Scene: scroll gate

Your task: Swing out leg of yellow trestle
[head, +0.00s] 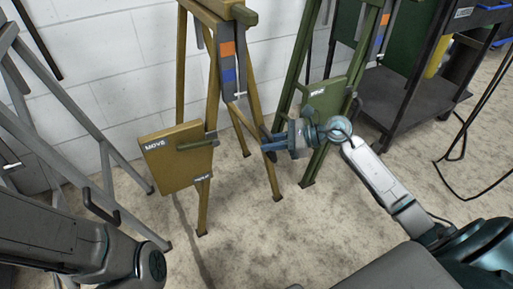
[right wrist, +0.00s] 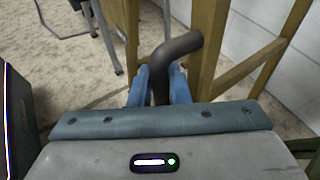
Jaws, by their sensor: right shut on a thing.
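The yellow trestle (head: 206,187) stands left of centre in the head view, on splayed legs. A yellow panel marked MOVE (head: 170,160) hangs at its front left, with a dark bar across its edge. My right gripper (head: 268,146) is at the trestle's right leg (head: 274,181). In the right wrist view, its blue fingers (right wrist: 160,88) are shut on a dark bent handle (right wrist: 176,47) beside the yellow wood (right wrist: 206,50). In the head view the gripper mostly hides this handle. My left arm shows at lower left, but its gripper is not in view.
A green trestle (head: 297,65) with a green panel stands just behind and right of my right gripper. A grey trestle (head: 75,115) stands at the left. A dark cart (head: 410,80) is at the back right. A white block wall closes the back. The floor in front is bare.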

